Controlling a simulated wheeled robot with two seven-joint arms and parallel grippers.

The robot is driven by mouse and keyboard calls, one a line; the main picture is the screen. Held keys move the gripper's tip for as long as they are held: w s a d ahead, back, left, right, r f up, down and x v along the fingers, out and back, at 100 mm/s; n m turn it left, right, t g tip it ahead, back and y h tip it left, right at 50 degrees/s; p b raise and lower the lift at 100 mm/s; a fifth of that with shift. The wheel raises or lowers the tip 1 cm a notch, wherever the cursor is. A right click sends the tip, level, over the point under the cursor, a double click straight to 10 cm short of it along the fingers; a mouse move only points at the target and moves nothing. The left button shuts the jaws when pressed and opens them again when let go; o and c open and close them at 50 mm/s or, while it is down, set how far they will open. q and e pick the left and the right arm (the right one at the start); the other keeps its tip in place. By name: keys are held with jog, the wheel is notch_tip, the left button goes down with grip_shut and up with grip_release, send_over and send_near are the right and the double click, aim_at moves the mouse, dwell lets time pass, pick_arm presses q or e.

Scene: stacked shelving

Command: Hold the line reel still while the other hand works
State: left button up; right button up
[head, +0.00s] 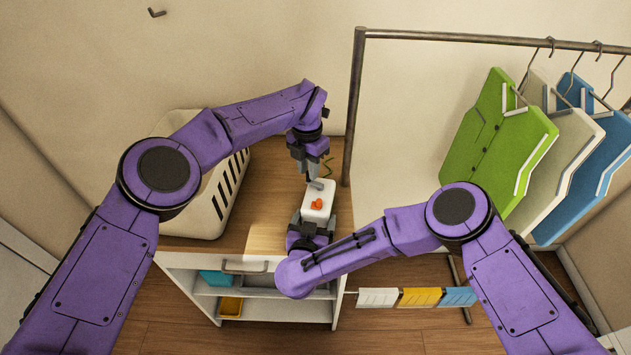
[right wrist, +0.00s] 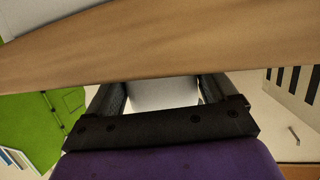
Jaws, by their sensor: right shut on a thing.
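The line reel (head: 316,201), a white block with an orange-red knob on its face, is on the wooden cabinet top in the head view. My right gripper (head: 309,222) is shut on its near end. In the right wrist view, the white reel (right wrist: 165,94) fills the gap between my dark right fingers (right wrist: 163,100). My left gripper (head: 313,175) points down just above the reel's far end, beside a small grey piece. A thin greenish curl shows next to it. Its fingertips are too small to tell whether they are open or closed.
The wooden top belongs to a white cabinet (head: 262,308) with open shelves, with a teal and a yellow bin inside. A cream slotted basket (head: 215,215) stands left of the reel. A metal rack (head: 352,110) with hanging green, cream and blue garments stands right.

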pick_arm(q)
grip_shut()
jog(key=n, duration=0.2)
jog(key=s+n, duration=0.1)
jog(key=n, duration=0.1)
jog(key=shift+s+a, duration=0.1)
jog(key=shift+a, duration=0.1)
jog(key=n, duration=0.2)
jog(key=s+n, duration=0.1)
jog(key=n, duration=0.1)
jog(key=shift+s+d, duration=0.15)
